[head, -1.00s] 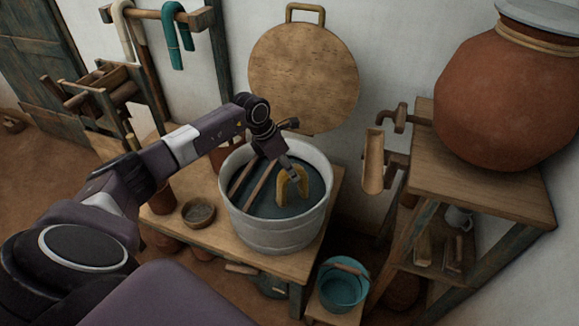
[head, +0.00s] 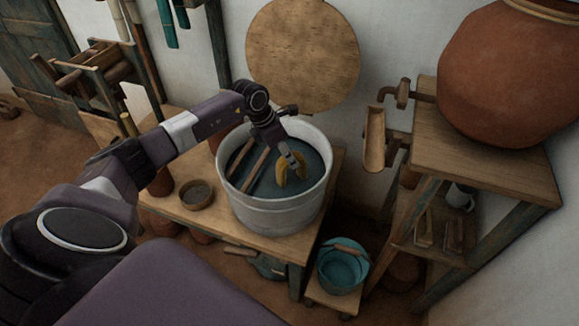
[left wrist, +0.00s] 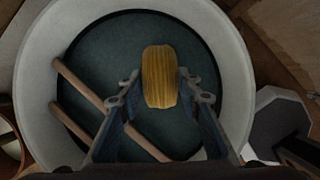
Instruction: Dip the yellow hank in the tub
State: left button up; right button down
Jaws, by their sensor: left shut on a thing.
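The yellow hank (head: 291,169) hangs from my left gripper (head: 291,160) inside the round whitish tub (head: 272,215). In the left wrist view the hank (left wrist: 160,77) sits between the two fingers of my left gripper (left wrist: 159,88), over the dark liquid (left wrist: 105,50). The hank's lower end is at or in the liquid; how deep it reaches is hard to tell. Two wooden sticks (head: 256,168) lie slanted in the tub beside the hank. My right gripper does not show.
The tub stands on a wooden table (head: 225,225) with a small bowl (head: 196,195) to its left. A round wooden lid (head: 303,55) leans on the wall behind. A teal bucket (head: 341,270) stands lower right. A large clay pot (head: 510,75) sits on a stand at right.

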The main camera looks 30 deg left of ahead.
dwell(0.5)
pick_arm(q)
notch_tip(320, 180, up, 24)
jog(key=p, duration=1.4)
jog(key=shift+f+p, duration=0.2)
jog(key=shift+p, duration=0.2)
dwell(0.8)
